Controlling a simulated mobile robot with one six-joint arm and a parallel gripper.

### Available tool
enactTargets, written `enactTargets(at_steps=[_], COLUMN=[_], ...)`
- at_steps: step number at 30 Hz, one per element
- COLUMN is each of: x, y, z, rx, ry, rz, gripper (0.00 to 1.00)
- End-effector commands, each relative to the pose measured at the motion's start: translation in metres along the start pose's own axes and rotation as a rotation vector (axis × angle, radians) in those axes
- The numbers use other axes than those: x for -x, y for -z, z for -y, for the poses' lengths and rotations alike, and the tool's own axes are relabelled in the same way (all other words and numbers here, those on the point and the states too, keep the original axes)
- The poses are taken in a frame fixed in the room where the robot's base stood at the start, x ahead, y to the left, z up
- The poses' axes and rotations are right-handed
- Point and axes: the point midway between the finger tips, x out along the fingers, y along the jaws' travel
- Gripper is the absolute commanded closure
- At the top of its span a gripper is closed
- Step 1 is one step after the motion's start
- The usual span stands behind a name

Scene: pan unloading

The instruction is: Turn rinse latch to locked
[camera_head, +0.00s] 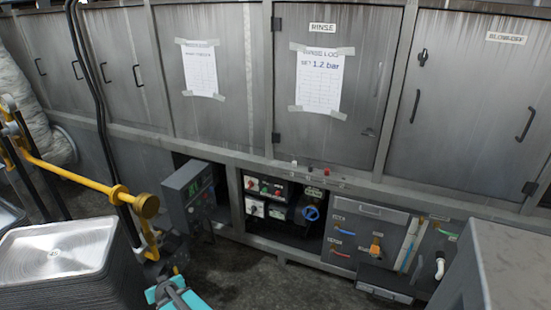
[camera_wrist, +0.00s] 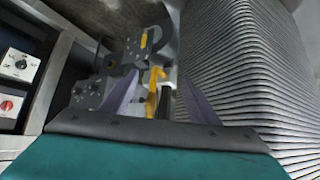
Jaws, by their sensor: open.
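The grey door labelled RINSE (camera_head: 290,140) stands shut in the middle of the machine front in the head view. The latch is not in the wrist view.
A stack of metal pans (camera_head: 62,250) stands at the left, and its ridged side (camera_wrist: 250,70) fills the wrist view's right. A yellow bar (camera_head: 75,178) crosses the left side. A grey box (camera_head: 495,260) stands at lower right. Dark floor (camera_head: 260,285) lies clear between.

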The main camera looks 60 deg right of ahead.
Motion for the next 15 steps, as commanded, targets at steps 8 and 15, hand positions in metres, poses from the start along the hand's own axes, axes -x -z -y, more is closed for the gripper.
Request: enactTargets(at_steps=[8, 15], x=[0.008, 0.022], y=[0.069, 0.12], z=[-0.065, -0.125], rx=[-0.071, -0.12], ry=[-0.049, -0.097], rz=[-0.138, -0.244], gripper=[0.45, 0.45])
